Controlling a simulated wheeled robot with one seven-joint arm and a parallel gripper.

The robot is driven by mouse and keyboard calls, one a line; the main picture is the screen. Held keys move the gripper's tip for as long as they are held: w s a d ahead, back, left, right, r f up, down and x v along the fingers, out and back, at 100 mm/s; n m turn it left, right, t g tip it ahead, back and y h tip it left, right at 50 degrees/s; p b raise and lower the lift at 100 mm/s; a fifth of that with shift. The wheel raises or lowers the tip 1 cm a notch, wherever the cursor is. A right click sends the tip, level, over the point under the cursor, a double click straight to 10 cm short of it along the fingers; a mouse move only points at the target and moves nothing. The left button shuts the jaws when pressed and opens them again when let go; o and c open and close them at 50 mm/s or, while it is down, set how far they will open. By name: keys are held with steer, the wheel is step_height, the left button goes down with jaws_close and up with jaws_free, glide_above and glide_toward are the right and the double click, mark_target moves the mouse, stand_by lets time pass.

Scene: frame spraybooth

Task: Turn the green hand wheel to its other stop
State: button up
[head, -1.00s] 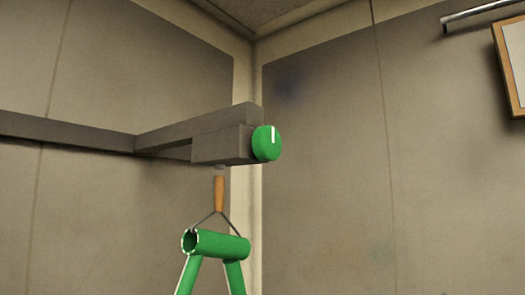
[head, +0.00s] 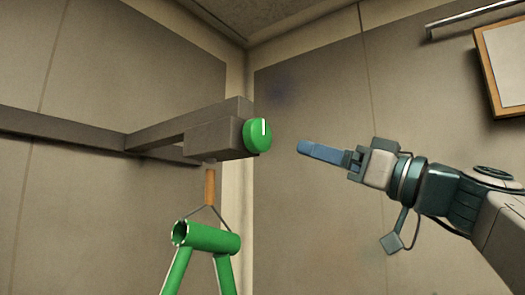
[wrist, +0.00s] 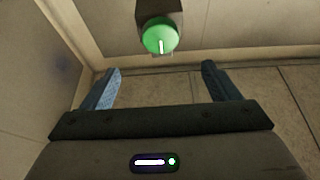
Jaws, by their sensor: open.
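The green hand wheel (head: 257,135) is a round knob with a white mark, on the end of a grey block at the end of a bracket. The mark points up in the head view. In the wrist view the wheel (wrist: 160,36) is ahead of my gripper, at top centre, with its mark pointing down. My gripper (head: 302,147) is right of the wheel, apart from it, fingers pointing left. In the wrist view its two blue fingers (wrist: 162,82) are spread wide with nothing between them. In the head view one finger hides the other.
A green tube frame (head: 213,237) hangs from a hook with an orange shank (head: 210,186) below the grey block (head: 217,138). A grey beam (head: 60,133) runs left. A framed panel (head: 504,65) and a metal rail (head: 475,16) are on the right wall. The space between gripper and wheel is clear.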

mark_target(263, 137)
steer(key=p+x, duration=0.6)
steer(key=x, duration=0.6)
steer(key=shift+r, duration=0.15)
steer(key=shift+w+a+r, duration=0.1)
steer(key=shift+w+a, duration=0.3)
steer(key=shift+a, duration=0.2)
steer(key=c, duration=0.9)
